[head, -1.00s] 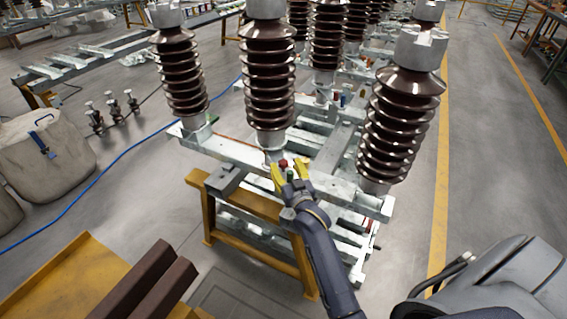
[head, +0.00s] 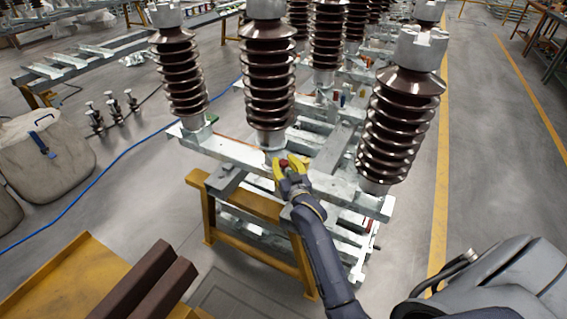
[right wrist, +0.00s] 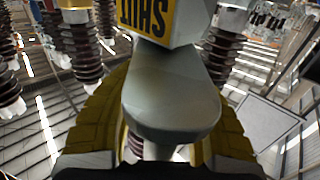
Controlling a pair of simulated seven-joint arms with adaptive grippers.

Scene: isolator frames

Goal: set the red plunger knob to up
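The red plunger knob (head: 284,162) shows as a small red spot at the front middle of the metal frame in the head view. My right gripper (head: 289,164) is at it, with its yellow fingers on either side of the red spot. In the right wrist view the yellow fingers (right wrist: 163,120) flank a rounded grey part (right wrist: 170,95), which hides their tips. A yellow label reading SHUT (right wrist: 160,22) is above that part. I cannot tell whether the fingers grip anything or how high the knob sits. My left gripper is not in view.
Tall brown ribbed insulators (head: 268,75) (head: 400,125) stand on the frame close around my right gripper. A yellow trestle (head: 250,205) supports the frame's near side. A blue cable (head: 120,158) crosses the floor at left. Open floor lies right of the frame.

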